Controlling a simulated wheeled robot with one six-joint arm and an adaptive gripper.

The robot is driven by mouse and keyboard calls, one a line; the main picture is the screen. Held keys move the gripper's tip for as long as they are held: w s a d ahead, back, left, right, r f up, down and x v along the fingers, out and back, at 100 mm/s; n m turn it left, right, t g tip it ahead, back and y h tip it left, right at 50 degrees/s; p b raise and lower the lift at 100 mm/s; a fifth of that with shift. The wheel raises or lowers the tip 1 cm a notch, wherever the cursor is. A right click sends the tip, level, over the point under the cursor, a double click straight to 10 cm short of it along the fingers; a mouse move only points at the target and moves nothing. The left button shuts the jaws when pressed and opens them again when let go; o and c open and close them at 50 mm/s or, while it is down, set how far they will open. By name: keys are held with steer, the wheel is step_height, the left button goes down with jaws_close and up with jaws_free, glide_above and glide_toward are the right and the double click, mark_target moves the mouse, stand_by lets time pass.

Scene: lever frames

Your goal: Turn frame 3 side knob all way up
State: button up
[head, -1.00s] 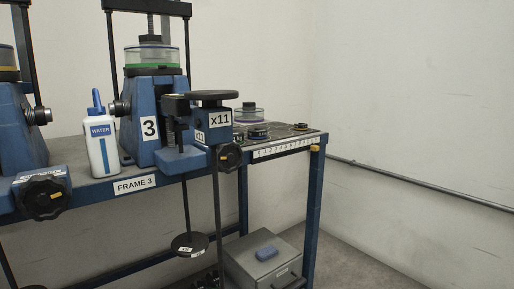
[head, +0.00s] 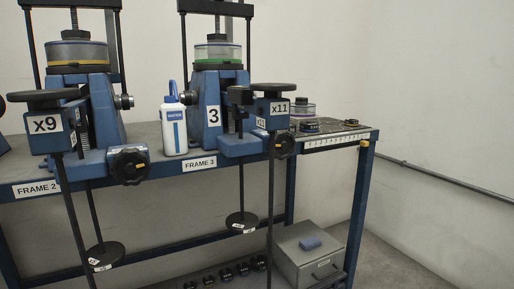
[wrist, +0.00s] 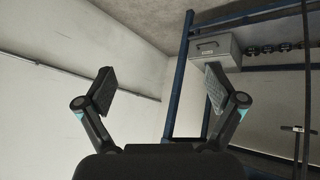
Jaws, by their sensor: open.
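Frame 3 (head: 212,88) is a blue stand with a white "3" plate on the bench, above the "FRAME 3" label. Its black side knob (head: 285,144) sits on the right side below the "x11" block (head: 279,107). The side knob does not show in the wrist view.
The frame 2 knob (head: 129,165) and "x9" block (head: 46,124) stand to the left. A white water bottle (head: 173,125) stands on the bench (head: 150,134). A grey box (head: 312,258) and several weights lie below. A rail (head: 440,181) runs along the right wall.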

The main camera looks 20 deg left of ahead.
steer(key=w+a+r+n+t, duration=0.2)
steer(key=w+r+n+t, duration=0.2)
steer(key=w+r+n, duration=0.45)
steer(key=n+y+b, duration=0.1)
steer(key=n+y, duration=1.4)
steer(key=n, duration=0.9)
glide_toward(285, 146)
steer(key=a, duration=0.1)
steer(key=x, duration=0.9)
steer(key=shift+w, duration=0.25)
steer(key=shift+w+a, duration=0.25)
steer(key=shift+c, duration=0.5)
steer(key=c, duration=1.5)
steer(key=shift+o, duration=0.2)
